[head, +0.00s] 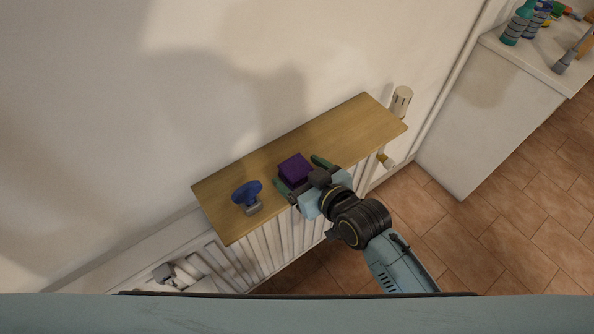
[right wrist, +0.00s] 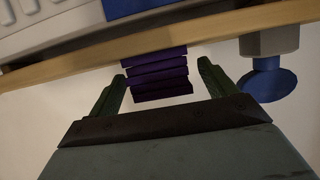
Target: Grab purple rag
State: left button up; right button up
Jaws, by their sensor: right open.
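The purple rag (head: 295,168) is a folded, block-like bundle on the wooden shelf (head: 350,133) above the radiator. In the right wrist view the rag (right wrist: 158,75) shows stacked folds and sits between the fingertips, a little beyond them. My right gripper (head: 300,175) is open at the shelf's front edge, with one green finger on each side of the rag. The right wrist view also shows the open fingers (right wrist: 162,80), with gaps on both sides of the rag. My left gripper is not in view.
A blue round-headed object with a grey base (head: 247,193) stands on the shelf left of the rag; it also shows in the right wrist view (right wrist: 268,80). The white radiator (head: 285,238) is below. A white counter (head: 520,62) with bottles and tools stands at upper right. The shelf's right part is clear.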

jog(key=shift+x, duration=0.85)
jog(key=shift+c, duration=0.4)
jog(key=c, duration=1)
jog(key=shift+r, duration=0.15)
